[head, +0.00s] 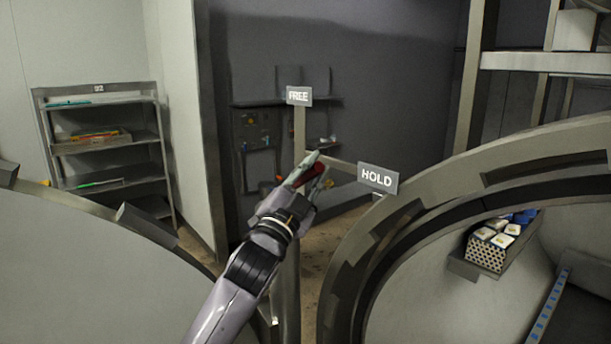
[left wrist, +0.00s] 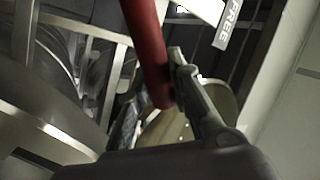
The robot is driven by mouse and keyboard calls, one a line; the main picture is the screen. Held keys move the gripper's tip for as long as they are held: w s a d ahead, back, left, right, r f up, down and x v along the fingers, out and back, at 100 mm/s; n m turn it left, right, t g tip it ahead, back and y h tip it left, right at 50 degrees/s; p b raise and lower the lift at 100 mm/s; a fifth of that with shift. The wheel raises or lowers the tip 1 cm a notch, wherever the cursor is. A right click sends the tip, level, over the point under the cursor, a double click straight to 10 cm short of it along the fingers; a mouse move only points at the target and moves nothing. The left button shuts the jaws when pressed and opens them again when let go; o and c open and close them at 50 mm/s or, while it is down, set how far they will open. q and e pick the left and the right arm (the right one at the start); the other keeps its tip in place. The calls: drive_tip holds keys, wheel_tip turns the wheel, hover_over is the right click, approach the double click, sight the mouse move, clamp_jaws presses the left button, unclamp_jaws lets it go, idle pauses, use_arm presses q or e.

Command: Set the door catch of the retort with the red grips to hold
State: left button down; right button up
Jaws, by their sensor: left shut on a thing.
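The door catch has a red grip (head: 305,174), and my left gripper (head: 312,170) is shut on it. In the left wrist view the red grip (left wrist: 150,55) runs down between the fingers (left wrist: 168,95). The grip lies between the FREE sign (head: 298,96), above on an upright post, and the HOLD sign (head: 377,179), to its right. The FREE sign (left wrist: 228,25) also shows in the left wrist view. The retort's round opening (head: 400,215) is at the right. The catch's pivot is hidden behind my gripper and arm. My right gripper is not in view.
A large round door (head: 80,270) stands at the left. Inside the retort is a perforated basket (head: 486,254) with white packs. A shelf rack (head: 105,145) stands at the back left. A metal bar runs from the post toward the HOLD sign.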

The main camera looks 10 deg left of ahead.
use_arm(q)
drive_tip(key=f+m+h+b, duration=0.1)
drive_tip(key=d+f+m+h+b, duration=0.1)
drive_tip(key=m, duration=0.1)
drive_tip(key=s+f+m+h+b, duration=0.1)
drive_tip(key=m+h, duration=0.1)
drive_tip(key=shift+d+f, duration=0.25)
drive_tip(key=shift+f+m+g, duration=0.15)
drive_tip(key=shift+m+g, duration=0.15)
drive_tip(key=c, duration=1.4)
unclamp_jaws()
drive_tip(key=shift+c, duration=0.2)
drive_tip(key=v, duration=0.7)
drive_tip(key=shift+s, duration=0.25)
drive_tip(key=shift+a, duration=0.1)
